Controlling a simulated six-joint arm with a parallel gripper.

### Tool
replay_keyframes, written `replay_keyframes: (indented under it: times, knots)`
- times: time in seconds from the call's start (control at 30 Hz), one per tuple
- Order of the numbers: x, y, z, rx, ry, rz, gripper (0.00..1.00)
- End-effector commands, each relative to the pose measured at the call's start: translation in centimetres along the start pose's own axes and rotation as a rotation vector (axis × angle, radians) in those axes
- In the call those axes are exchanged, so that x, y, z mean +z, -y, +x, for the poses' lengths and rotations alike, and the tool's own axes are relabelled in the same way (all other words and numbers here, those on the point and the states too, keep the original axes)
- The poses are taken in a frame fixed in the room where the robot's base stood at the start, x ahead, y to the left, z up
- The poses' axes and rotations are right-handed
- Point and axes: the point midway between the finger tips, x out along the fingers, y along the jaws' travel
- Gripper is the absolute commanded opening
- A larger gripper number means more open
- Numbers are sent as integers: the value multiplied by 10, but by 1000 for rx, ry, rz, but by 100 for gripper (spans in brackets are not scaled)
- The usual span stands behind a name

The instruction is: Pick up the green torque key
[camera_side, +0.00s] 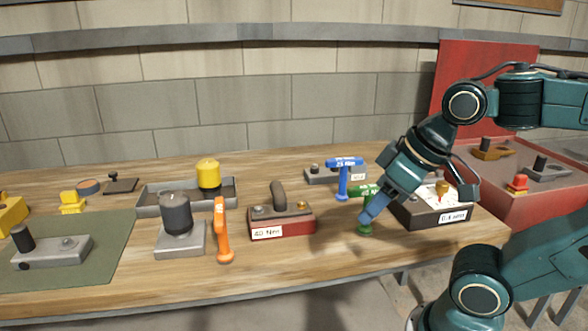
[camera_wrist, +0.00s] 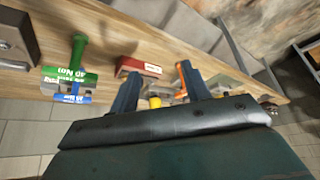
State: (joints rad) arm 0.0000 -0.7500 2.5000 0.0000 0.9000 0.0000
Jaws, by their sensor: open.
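The green torque key (camera_side: 356,191) stands upright on the wooden bench, its T-handle at the top. In the side view my gripper (camera_side: 371,212) covers part of its stem, with the round green foot showing below. In the wrist view the green key (camera_wrist: 72,76) lies left of both fingers, not between them. My gripper (camera_wrist: 158,76) is open, and nothing shows held in it. From these views I cannot tell whether a finger touches the key.
A blue key (camera_side: 343,176) stands just left of the green one. A dark box labelled 0.4 Nm (camera_side: 430,218) is close on the right. The red 40 Nm block (camera_side: 290,226) and an orange key (camera_side: 222,235) stand further left. Bare bench lies in front.

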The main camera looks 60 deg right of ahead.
Motion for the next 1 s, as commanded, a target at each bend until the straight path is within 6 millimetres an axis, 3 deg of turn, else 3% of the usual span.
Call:
replay_keyframes:
  times: [0.27, 0.47, 0.67, 1.0]
  knots:
    - [-2, -1, 0, 3, 4, 18, 47]
    - [-13, -11, -1, 28, 37, 168, 47]
    - [-36, -35, -1, 88, 99, 497, 47]
    - [-74, -100, 5, 244, 194, 1196, 47]
